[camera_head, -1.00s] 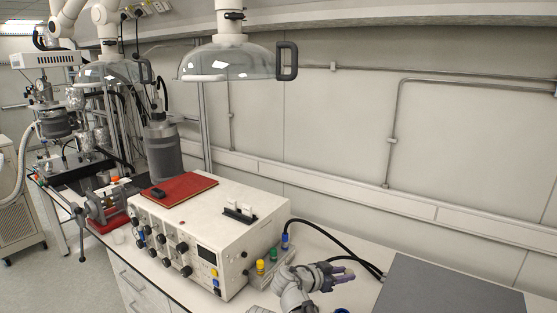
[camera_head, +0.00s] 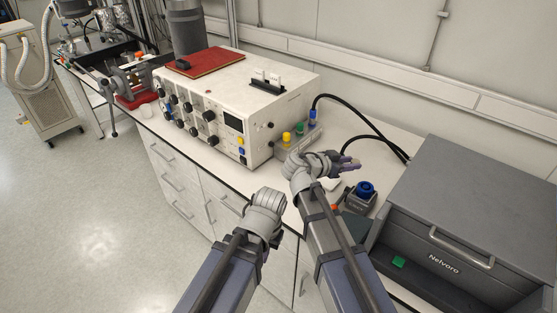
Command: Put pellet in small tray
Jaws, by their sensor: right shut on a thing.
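My right gripper (camera_head: 350,163) is over the bench, just right of the instrument box. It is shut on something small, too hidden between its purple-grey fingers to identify. I cannot make out a pellet anywhere. A small pale, flat piece (camera_head: 331,185) lies on the bench just below the right gripper and is partly covered by my arm. It may be the small tray, but I cannot tell. My left arm ends low in the middle, in front of the bench edge. Its fingers are hidden behind its wrist.
A white instrument box (camera_head: 225,125) carries a red book (camera_head: 203,62). Beside it are a block with coloured caps (camera_head: 287,138) and black cables. A blue-topped device (camera_head: 364,190) stands close to my right gripper. A large grey Nelvoro box (camera_head: 480,190) fills the right.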

